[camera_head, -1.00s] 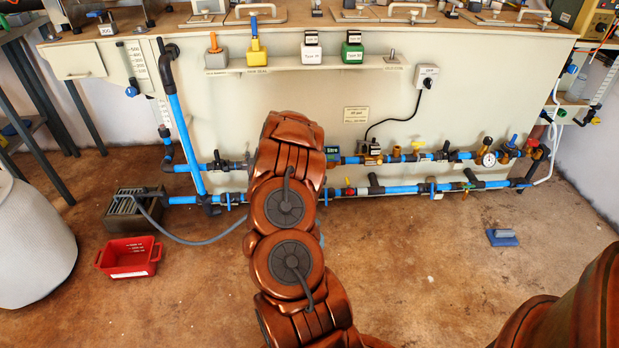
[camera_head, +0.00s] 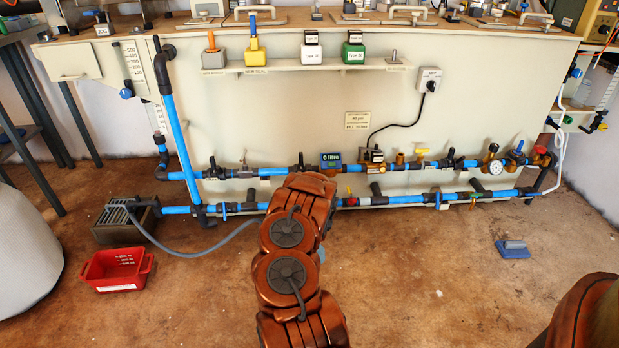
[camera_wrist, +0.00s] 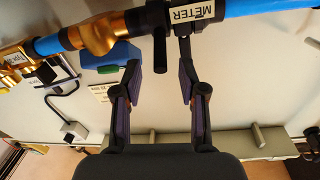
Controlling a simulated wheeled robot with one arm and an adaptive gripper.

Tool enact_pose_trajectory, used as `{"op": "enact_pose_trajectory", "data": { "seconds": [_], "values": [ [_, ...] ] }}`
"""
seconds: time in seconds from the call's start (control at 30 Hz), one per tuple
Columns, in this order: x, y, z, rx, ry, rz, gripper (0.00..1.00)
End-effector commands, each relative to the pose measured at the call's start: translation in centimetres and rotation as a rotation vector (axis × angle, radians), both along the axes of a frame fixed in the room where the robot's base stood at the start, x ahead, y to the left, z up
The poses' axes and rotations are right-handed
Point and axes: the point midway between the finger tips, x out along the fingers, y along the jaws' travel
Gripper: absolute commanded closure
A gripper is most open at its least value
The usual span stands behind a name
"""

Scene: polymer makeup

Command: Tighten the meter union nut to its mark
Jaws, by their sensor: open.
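A black collar (camera_wrist: 148,24) with a straight lug pointing down the picture sits on the pipe in the wrist view. It appears to be the meter union nut; I cannot make out its mark. It lies between a brass body (camera_wrist: 97,32) and a black part labelled METER (camera_wrist: 196,14). In the head view the meter's display (camera_head: 331,159) reads 0 litre, and a black fitting (camera_head: 301,161) stands left of it. My gripper (camera_wrist: 160,75) is open, its fingers either side of the lug's line, with nothing visibly clamped. My arm hides the gripper in the head view.
A lower blue pipe (camera_head: 405,199) runs below the meter line. A black cable hangs from the wall socket (camera_head: 430,79). A red tray (camera_head: 117,270) and a slotted grey box (camera_head: 120,217) stand on the floor at left. A blue float (camera_head: 512,249) lies at right.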

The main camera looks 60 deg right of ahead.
Motion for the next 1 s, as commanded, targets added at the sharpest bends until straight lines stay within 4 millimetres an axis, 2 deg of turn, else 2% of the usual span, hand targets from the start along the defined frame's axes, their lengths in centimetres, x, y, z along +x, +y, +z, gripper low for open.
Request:
{"op": "enact_pose_trajectory", "data": {
  "seconds": [0.33,0.83,1.0],
  "values": [
    [1.9,-2.8,-0.4,0.002,0.004,0.000,0.59],
    [2.4,-3.6,-0.1,0.004,0.001,0.000,0.59],
    [2.4,-3.6,-0.1,0.004,0.001,0.000,0.75]
  ]
}}
